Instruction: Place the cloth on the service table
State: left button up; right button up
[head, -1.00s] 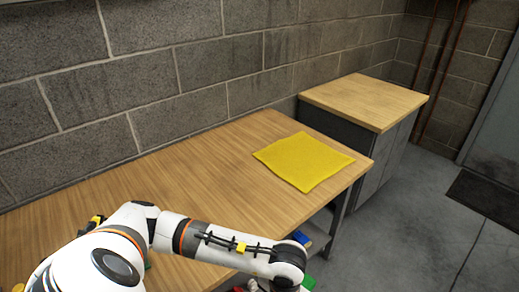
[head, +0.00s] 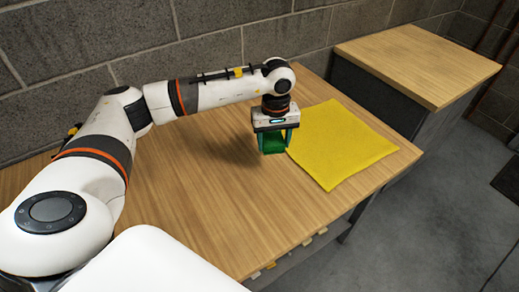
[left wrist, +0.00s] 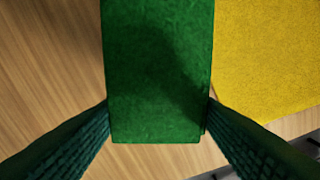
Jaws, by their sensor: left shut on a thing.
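A flat yellow cloth (head: 340,150) lies spread on the wooden table (head: 215,210), near its right end. It also shows at the right of the left wrist view (left wrist: 270,60). In the left wrist view the green piece (left wrist: 158,65) fills the space between the fingers, beside the yellow cloth. I cannot tell whether its lower edge touches the table. My right gripper is not in view.
A grey cabinet with a bare wooden top (head: 420,62) stands beyond the table's right end. A block wall (head: 140,50) runs along the back. The wood left of and in front of the gripper is clear. Concrete floor (head: 430,225) lies to the right.

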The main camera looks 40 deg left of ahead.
pick_arm(q)
send_over(272, 170)
notch_tip(272, 170, down, 5)
jog(key=shift+r+p, duration=0.1)
jog(key=shift+p, duration=0.25)
jog(key=shift+f, duration=0.6)
notch_tip(272, 170, down, 3)
jog(key=shift+f, duration=0.15)
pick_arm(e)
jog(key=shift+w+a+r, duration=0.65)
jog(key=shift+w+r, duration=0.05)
pick_arm(q)
jog(key=shift+f, duration=0.15)
jog(key=o, duration=1)
jog(key=shift+c, duration=0.2)
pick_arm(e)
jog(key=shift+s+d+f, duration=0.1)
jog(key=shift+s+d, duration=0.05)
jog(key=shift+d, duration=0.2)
